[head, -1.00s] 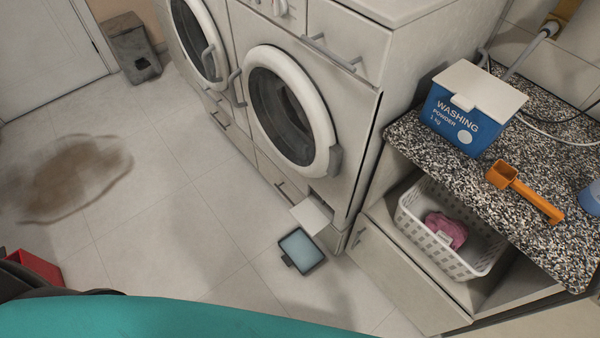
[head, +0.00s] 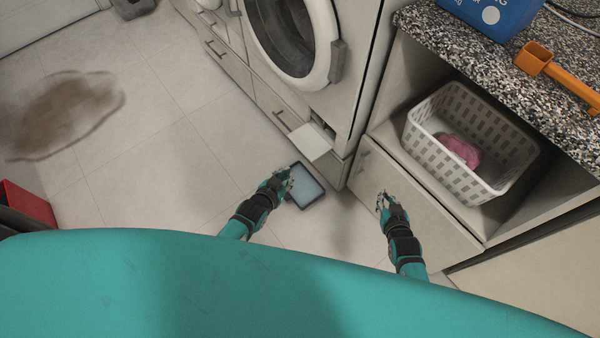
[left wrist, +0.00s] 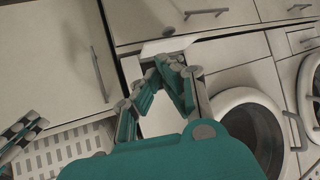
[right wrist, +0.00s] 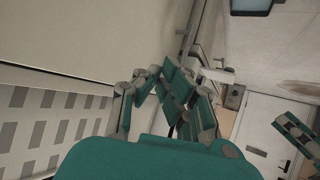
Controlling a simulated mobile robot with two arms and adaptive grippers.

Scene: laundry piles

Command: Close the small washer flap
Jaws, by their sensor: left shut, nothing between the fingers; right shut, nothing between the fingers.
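The small white washer flap (head: 311,142) hangs open, sticking out low on the front of the washer (head: 338,85), below its round door. A dark opening (head: 323,126) shows behind it. My left gripper (head: 284,174) is shut and empty, left of and nearer than the flap, beside the tray. In the left wrist view, the flap (left wrist: 168,46) is just beyond my left fingertips (left wrist: 172,62). My right gripper (head: 382,200) is shut and empty, in front of the cabinet, right of the flap. In the right wrist view its fingers (right wrist: 160,75) are close together.
A dark tray with bluish contents (head: 308,187) lies on the floor below the flap. A cabinet (head: 400,195) with a white basket (head: 470,170) holding pink cloth stands right. A red object (head: 25,205) and a brown stain (head: 65,112) are at left.

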